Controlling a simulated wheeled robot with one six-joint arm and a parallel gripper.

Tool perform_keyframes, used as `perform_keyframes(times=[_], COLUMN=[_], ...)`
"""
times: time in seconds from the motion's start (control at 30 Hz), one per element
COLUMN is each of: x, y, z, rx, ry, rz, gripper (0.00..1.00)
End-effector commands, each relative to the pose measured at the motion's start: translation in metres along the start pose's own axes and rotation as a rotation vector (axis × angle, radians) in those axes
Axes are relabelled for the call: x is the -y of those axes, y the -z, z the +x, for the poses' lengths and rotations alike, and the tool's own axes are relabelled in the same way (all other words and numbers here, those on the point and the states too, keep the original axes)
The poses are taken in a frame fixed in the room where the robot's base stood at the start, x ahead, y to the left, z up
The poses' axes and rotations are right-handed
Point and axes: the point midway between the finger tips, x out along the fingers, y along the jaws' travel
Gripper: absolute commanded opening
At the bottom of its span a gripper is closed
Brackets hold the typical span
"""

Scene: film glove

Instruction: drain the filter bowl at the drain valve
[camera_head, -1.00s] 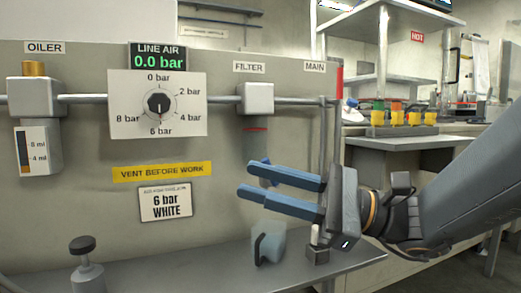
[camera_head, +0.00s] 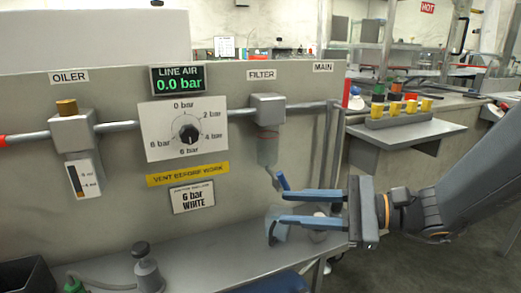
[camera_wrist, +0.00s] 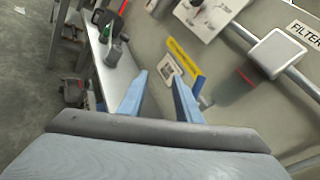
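The filter bowl (camera_head: 267,148) is a greyish clear cylinder hanging under the grey filter head (camera_head: 267,110). A blue lever (camera_head: 283,181) at the drain valve shows under the bowl. My gripper (camera_head: 281,208) is open and empty, its two blue fingers apart, with the upper fingertip close below the lever; I cannot tell whether they touch. In the wrist view my gripper (camera_wrist: 160,80) is also open, and the bowl (camera_wrist: 236,88) with a red line is to its right. A pale blue jug (camera_head: 275,228) stands on the shelf below, partly hidden by the lower finger.
The line air display (camera_head: 179,79) reads 0.0 bar above a regulator dial (camera_head: 186,134). An oiler (camera_head: 76,130) hangs at the left. A grey shelf (camera_head: 205,262) runs below, holding a black-knobbed fitting (camera_head: 147,267). A bench with yellow-topped parts (camera_head: 394,110) stands at the right.

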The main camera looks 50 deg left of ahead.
Motion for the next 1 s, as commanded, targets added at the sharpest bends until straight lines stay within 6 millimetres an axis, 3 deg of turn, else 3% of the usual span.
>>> perform_keyframes(times=[0.03, 0.5, 0.8, 1.0], x=[0.001, -0.012, 0.043, 0.058], y=[-0.008, -0.010, 0.001, 0.007], z=[-0.003, -0.022, 0.000, 0.004], rx=[-0.018, -0.130, -0.013, 0.018], ry=[-0.002, -0.028, 0.200, 0.272], rz=[0.008, 0.029, 0.125, 0.148], gripper=[0.31, 0.31, 0.31, 0.31])
